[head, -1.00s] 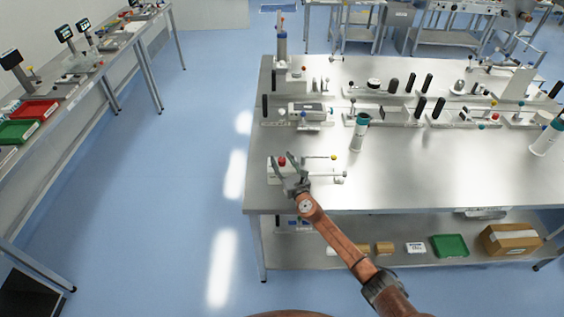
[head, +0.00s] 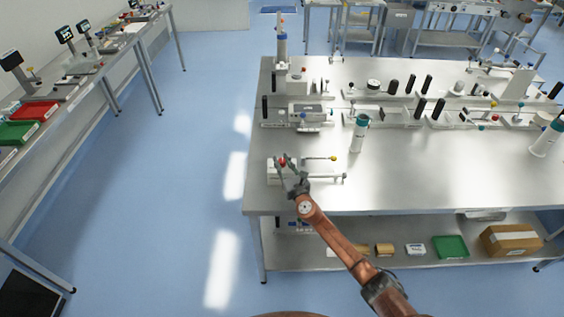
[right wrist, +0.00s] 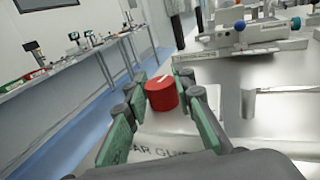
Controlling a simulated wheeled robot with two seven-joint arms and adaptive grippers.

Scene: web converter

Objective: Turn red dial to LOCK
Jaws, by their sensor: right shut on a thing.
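The red dial (right wrist: 161,93) is a short red cylinder with a white pointer line on top, on a light-coloured base (right wrist: 150,127) with partly hidden lettering. It also shows in the head view (head: 282,162) as a small red knob at the table's front left. My right gripper (right wrist: 166,88) has its green-padded fingers on either side of the dial, shut on it. In the head view the right gripper (head: 285,171) reaches the dial from the front. The LOCK mark cannot be read in either view. My left gripper is not in view.
The dial's fixture has a rod with a yellow knob (head: 333,158). A teal-capped bottle (head: 358,133) stands behind to the right on the steel table (head: 420,170). Several other fixtures stand further back. The table's front edge lies close to the fixture.

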